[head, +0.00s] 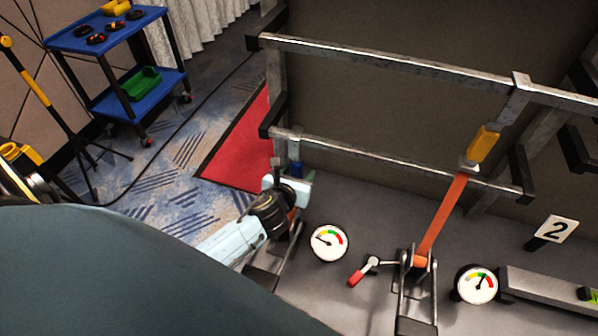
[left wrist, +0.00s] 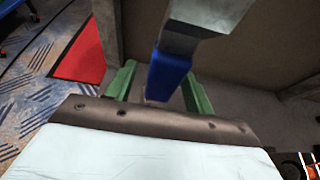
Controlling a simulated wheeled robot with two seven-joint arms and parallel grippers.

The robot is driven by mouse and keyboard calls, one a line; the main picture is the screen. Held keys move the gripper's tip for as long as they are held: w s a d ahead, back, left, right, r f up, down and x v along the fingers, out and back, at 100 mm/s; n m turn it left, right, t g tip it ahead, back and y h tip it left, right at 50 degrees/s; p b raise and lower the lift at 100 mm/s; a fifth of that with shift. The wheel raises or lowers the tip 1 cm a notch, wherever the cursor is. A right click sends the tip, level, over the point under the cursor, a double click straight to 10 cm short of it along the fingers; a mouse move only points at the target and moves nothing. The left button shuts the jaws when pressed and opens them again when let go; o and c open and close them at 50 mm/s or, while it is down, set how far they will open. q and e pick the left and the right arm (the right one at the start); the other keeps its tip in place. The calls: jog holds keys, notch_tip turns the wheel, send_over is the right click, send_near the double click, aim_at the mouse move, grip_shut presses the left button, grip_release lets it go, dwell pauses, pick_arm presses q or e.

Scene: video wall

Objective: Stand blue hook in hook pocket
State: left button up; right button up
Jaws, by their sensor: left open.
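The blue hook (left wrist: 168,75) shows in the left wrist view as a blue block with a grey metal part above it. In the head view only a small blue patch of the hook (head: 294,168) shows at the lower rail, partly behind my gripper. My left gripper (head: 292,176) is just below the lower rail. In the left wrist view its green fingers (left wrist: 159,88) are open, one on each side of the blue hook; whether they touch it I cannot tell. I cannot make out the hook pocket. My right gripper is not in view.
A metal frame with an upper rail (head: 390,58) and a lower rail (head: 385,161) fronts a dark panel. A yellow hook (head: 483,145) with an orange strap (head: 442,218) is at right. Gauges (head: 328,243) and a red-tipped lever (head: 361,272) stand nearby. A blue cart (head: 115,70) is far left.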

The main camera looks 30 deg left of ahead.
aim_at(299, 163)
pick_arm(q)
jog(key=shift+x, duration=0.8)
jog(key=shift+c, duration=0.3)
jog(key=c, duration=0.9)
jog(key=o, duration=0.3)
jog(key=c, duration=0.3)
jog(key=shift+r+p, duration=1.65)
jog(key=shift+p, duration=0.25)
jog(key=shift+c, duration=0.2)
jog(key=shift+s, duration=0.1)
